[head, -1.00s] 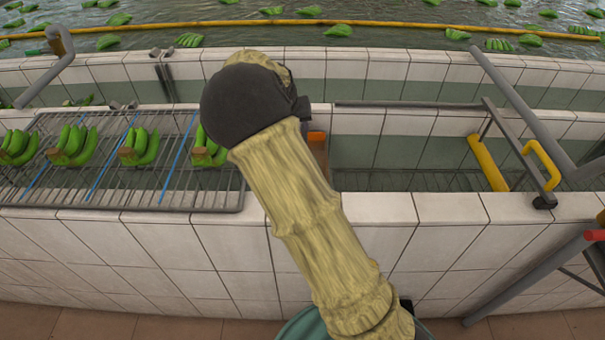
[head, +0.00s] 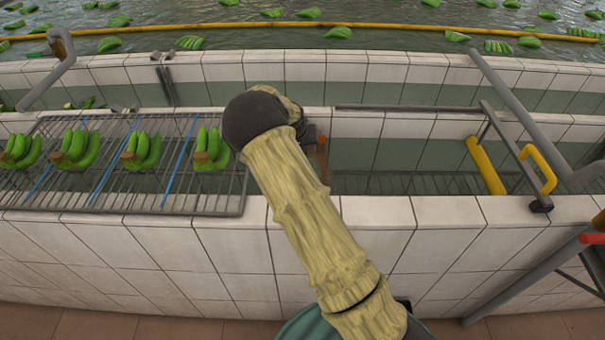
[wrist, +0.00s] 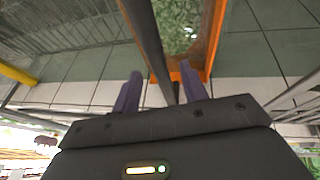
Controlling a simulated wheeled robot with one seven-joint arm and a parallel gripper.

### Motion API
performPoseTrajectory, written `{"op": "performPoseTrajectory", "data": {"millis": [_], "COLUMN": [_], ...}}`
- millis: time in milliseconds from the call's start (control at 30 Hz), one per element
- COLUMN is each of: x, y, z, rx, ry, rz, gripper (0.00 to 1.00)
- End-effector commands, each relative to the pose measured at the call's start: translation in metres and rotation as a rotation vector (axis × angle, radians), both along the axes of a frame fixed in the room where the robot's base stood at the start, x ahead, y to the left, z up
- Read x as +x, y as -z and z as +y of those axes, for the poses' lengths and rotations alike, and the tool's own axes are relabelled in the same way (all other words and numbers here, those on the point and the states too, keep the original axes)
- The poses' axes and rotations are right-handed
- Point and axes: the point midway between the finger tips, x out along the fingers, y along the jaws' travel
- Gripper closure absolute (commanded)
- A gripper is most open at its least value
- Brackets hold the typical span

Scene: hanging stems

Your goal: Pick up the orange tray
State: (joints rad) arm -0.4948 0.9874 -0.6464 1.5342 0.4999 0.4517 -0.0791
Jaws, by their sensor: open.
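The orange tray (wrist: 212,42) shows at the top middle of the wrist view, with an orange rim around a pale, speckled green inside. In the head view only a small orange-brown part of it (head: 322,160) shows beside my arm; the rest is hidden. My gripper (wrist: 160,72) is open, its two purple fingers pointing toward the tray's near edge. The right finger overlaps the orange edge in the picture, and the left one lies left of it. I cannot tell whether they touch it. The gripper is hidden behind my arm in the head view.
A dark bar (wrist: 146,35) crosses the wrist view close to the tray's left edge. In the head view, a wire rack (head: 215,195) with several green banana bunches lies left of my arm. A tiled wall (head: 400,212) runs in front. Grey rails and a yellow post (head: 485,165) stand right.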

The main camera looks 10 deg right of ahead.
Motion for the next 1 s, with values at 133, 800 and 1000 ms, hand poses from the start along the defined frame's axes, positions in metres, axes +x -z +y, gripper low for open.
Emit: {"op": "performPoseTrajectory", "data": {"millis": [133,800,1000], "x": [0.001,0.025,0.026], "y": [0.001,0.041,0.045], "z": [0.000,-0.013,-0.014], "rx": [0.001,0.000,0.001], "ry": [-0.001,-0.001,-0.001], "rz": [-0.001,0.000,-0.001], "gripper": [0.57,0.57,0.57]}}
